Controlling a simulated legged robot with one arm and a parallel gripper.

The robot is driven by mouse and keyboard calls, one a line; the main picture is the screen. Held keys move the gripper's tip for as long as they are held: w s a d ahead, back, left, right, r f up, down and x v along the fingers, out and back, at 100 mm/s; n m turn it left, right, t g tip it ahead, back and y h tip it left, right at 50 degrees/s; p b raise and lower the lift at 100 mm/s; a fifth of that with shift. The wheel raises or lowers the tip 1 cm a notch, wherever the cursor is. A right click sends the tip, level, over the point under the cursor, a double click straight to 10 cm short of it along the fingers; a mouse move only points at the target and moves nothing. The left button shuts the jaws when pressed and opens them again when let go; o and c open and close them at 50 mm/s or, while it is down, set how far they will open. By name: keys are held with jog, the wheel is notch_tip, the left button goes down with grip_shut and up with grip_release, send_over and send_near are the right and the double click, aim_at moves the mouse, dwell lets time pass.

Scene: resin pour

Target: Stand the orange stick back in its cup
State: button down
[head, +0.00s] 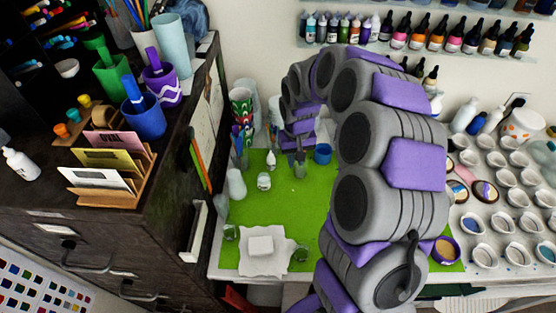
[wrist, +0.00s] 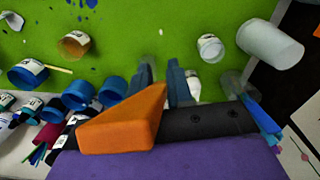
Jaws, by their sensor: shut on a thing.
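My gripper (head: 298,163) is over the green mat, near its back, at the end of my arched arm. In the wrist view its two dark fingers (wrist: 163,85) stand a small gap apart. A chunky orange block, which I take as the orange stick (wrist: 124,120), shows large against the gripper's left side, slanting up towards the fingers. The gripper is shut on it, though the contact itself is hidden. I cannot make out the stick in the head view. No orange cup is clear; an orange-brown open pot (wrist: 73,44) stands on the mat in the wrist view.
On the dark cabinet at left, a green cup (head: 109,79), a blue cup (head: 144,118) and a purple cup (head: 162,88) hold sticks. A card rack (head: 140,180) stands in front of them. The green mat (head: 290,220) has clear room; jars stand along its left.

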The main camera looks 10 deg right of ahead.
jog(key=s+f+n, duration=0.2)
jog(key=s+n, duration=0.1)
jog(key=n, duration=0.3)
jog(key=s+d+f+n+p, duration=0.1)
jog(key=s+f+n, duration=0.2)
jog(key=n, duration=0.4)
jog(key=s+d+f+n+p, duration=0.1)
jog(key=s+f+n, duration=0.1)
jog(key=s+n, duration=0.2)
jog(key=shift+s+d+f+n, duration=0.1)
jog(key=shift+n, duration=0.6)
jog(key=shift+d+f+n, duration=0.1)
jog(key=shift+n, duration=0.6)
jog(key=shift+s+a+f+n, duration=0.15)
jog(key=shift+s+n, duration=0.2)
jog(key=shift+n, duration=0.3)
jog(key=shift+s+a+f+n, duration=0.1)
jog(key=shift+s+n, duration=0.25)
jog(key=shift+n, duration=0.3)
jog(key=shift+w, duration=0.1)
